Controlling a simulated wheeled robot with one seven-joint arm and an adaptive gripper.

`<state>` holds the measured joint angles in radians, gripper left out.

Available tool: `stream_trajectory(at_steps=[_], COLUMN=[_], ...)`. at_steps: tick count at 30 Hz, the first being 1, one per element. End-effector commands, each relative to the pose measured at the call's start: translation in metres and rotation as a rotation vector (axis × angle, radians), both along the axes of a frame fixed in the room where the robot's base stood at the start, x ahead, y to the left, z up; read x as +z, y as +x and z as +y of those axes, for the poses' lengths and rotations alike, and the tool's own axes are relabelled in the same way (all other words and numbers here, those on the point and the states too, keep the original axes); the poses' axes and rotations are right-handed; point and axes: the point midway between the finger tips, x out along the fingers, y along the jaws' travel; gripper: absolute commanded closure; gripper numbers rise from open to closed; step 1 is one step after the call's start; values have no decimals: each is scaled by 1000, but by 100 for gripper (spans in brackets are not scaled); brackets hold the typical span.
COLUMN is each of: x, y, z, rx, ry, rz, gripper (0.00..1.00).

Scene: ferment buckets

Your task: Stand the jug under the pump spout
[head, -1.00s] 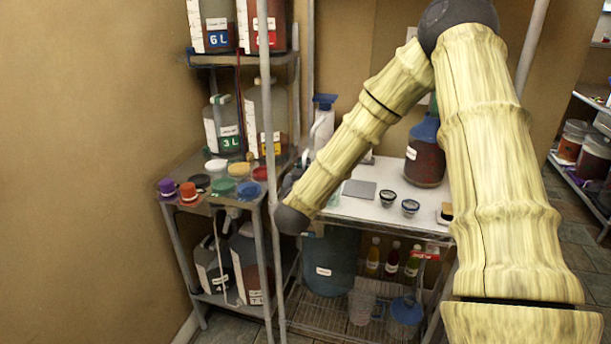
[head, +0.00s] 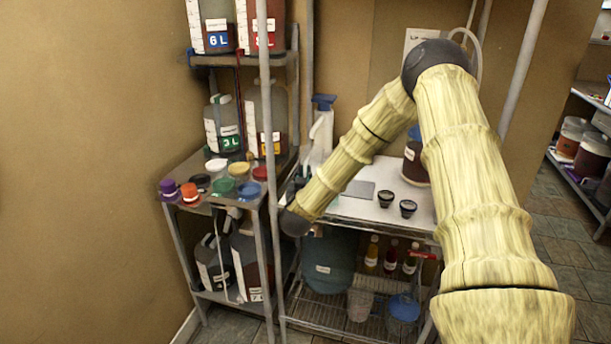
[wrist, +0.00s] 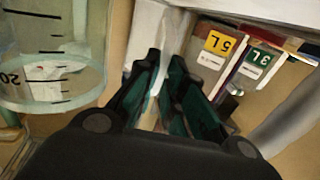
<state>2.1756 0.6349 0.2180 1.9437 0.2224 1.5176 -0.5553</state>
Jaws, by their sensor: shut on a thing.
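A clear jug (wrist: 50,62) with black graduation lines fills the left of the wrist view, close beside my gripper. My gripper (wrist: 168,75) shows there with its dark green and black fingers closed in on a pale narrow part between them, which looks like the jug's handle. The fingers cover most of that part. In the head view my forearm reaches down and left, and the post and arm hide the gripper and jug. A white bottle with a blue top (head: 322,128) stands behind the arm. I cannot make out the pump spout with certainty.
A metal rack at the left holds labelled jugs (head: 222,130) and several coloured lids (head: 238,168). Its upright post (head: 265,100) stands near my forearm. The white tabletop (head: 385,172) carries two small dark cups (head: 386,199). A wire shelf with bottles (head: 391,255) lies below.

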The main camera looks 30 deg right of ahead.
Motion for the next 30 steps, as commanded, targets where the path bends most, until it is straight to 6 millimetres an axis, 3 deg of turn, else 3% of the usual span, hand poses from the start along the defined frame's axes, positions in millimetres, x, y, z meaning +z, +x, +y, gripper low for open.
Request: stream_trajectory(at_steps=[3,9,21,22,25,30], x=[2,-10,-14,-14,-14,-14], y=[15,13,13,13,13,13], z=[-14,-11,-11,-11,-11,-11], rx=[-3,0,0,0,0,0], ry=[-1,1,-1,-1,-1,-1], rz=[1,1,1,1,1,1], gripper=[100,100,100,88,70,68])
